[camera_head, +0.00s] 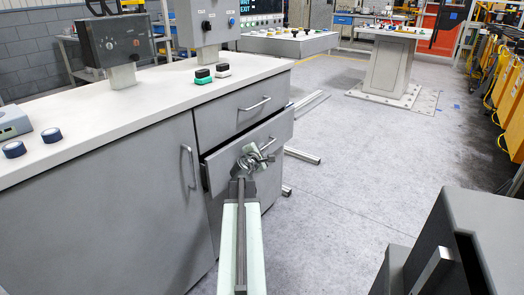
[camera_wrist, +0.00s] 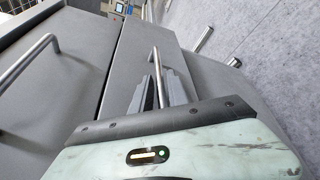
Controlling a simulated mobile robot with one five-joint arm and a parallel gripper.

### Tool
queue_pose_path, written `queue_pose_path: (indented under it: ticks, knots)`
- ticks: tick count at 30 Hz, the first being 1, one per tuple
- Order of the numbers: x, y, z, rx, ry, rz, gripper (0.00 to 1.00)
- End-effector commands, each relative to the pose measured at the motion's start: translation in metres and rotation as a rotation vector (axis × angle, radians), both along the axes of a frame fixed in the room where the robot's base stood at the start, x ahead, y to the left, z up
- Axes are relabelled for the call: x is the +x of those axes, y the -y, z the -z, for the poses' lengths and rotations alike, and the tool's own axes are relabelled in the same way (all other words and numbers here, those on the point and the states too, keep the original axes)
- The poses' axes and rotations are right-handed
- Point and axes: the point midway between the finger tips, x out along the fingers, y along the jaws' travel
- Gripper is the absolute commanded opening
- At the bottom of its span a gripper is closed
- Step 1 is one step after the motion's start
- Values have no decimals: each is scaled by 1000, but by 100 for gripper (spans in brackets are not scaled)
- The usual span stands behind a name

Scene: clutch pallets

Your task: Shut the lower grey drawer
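The lower grey drawer (camera_head: 222,166) stands partly pulled out of the grey cabinet below the upper drawer, with a dark gap along its top edge. Its front also shows in the wrist view (camera_wrist: 130,55). Its bar handle (camera_head: 268,143) is metal and shows in the wrist view (camera_wrist: 155,72). My gripper (camera_head: 256,157) is at the drawer front, close to this handle. In the wrist view my gripper (camera_wrist: 160,88) has its two dark fingers apart, one on each side of the handle. Whether a finger touches the handle is hard to tell.
The upper drawer (camera_head: 238,108) is shut, and a cabinet door (camera_head: 120,190) with a vertical handle is left of the drawers. Control boxes (camera_head: 115,42) and buttons stand on the worktop (camera_head: 160,90). Metal floor bars (camera_head: 302,155) lie beyond the drawer. Open floor (camera_head: 350,170) lies to the right.

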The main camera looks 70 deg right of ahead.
Motion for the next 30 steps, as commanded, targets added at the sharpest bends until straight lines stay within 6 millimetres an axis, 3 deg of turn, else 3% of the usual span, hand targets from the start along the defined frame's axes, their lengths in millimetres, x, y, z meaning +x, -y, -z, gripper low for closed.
queue_pose_path:
  ticks: [3,10,12,30]
  knots:
    - [3,14,4,0,0,-2,20]
    - [3,14,3,0,0,-4,20]
    - [3,13,3,0,0,-4,0]
    - [4,13,3,0,0,-4,0]
